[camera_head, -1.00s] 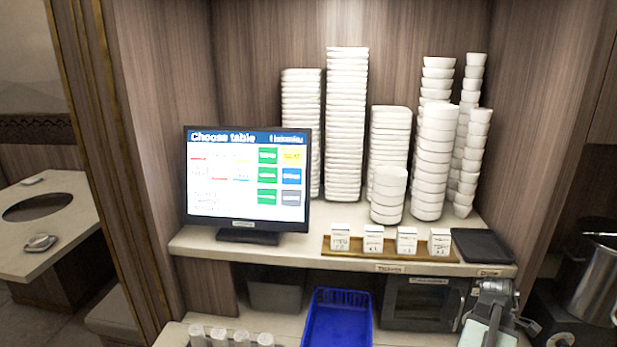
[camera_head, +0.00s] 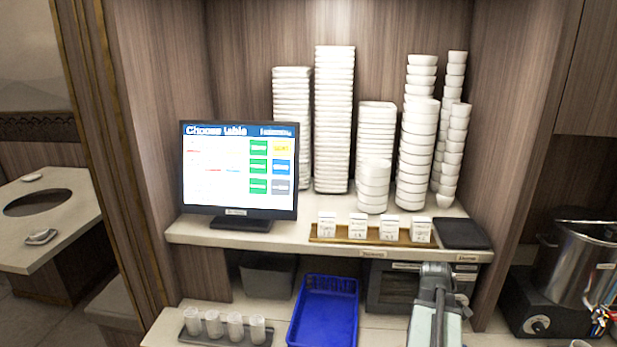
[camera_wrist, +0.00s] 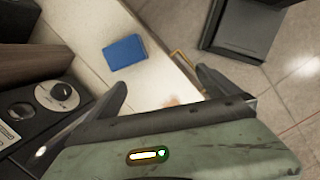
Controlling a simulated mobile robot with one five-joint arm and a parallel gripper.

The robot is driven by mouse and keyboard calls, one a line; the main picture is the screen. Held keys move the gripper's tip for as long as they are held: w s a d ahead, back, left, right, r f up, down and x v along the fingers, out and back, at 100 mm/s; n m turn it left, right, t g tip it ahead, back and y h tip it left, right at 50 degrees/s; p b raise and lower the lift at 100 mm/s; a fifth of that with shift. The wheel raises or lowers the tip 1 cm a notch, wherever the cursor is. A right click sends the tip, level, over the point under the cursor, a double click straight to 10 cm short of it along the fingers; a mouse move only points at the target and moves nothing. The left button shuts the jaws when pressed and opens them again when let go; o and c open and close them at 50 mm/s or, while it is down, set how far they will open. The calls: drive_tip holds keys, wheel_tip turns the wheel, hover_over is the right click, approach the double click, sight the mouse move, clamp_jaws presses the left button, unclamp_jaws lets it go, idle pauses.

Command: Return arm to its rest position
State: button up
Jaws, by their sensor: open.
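My gripper (camera_wrist: 161,78) shows in the wrist view with its two dark fingers spread apart. Nothing is between them. Below the fingers lie a pale counter strip and tiled floor. A small blue block-like item (camera_wrist: 124,52) lies on the pale surface beyond the left finger, apart from it. In the head view my arm stands at the lower right in front of the shelf; I cannot make out the fingers there.
A screen (camera_head: 238,170) and stacks of white bowls (camera_head: 415,160) stand on the shelf (camera_head: 275,240). Below are a blue basket (camera_head: 325,312) and several white cups (camera_head: 235,325). A metal pot (camera_head: 585,265) stands at right. A black knob (camera_wrist: 62,92) shows near the left finger.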

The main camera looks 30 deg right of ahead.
drive_tip(key=w+a+m+t, duration=0.1)
drive_tip(key=w+a, duration=0.7)
drive_tip(key=a, duration=0.4)
drive_tip(key=w+a+m, duration=0.2)
drive_tip(key=w+a, duration=0.6)
drive_tip(key=a, duration=0.4)
drive_tip(key=w+a+f+m+y+b, duration=0.1)
drive_tip(key=a+f+b, duration=0.1)
drive_tip(key=a, duration=0.8)
drive_tip(key=w+a+f+m+b, duration=0.1)
drive_tip(key=w+a+f+b, duration=0.1)
drive_tip(key=a, duration=0.9)
drive_tip(key=shift+f+t+y, duration=0.3)
drive_tip(key=shift+y, duration=0.1)
drive_tip(key=shift+c, duration=0.3)
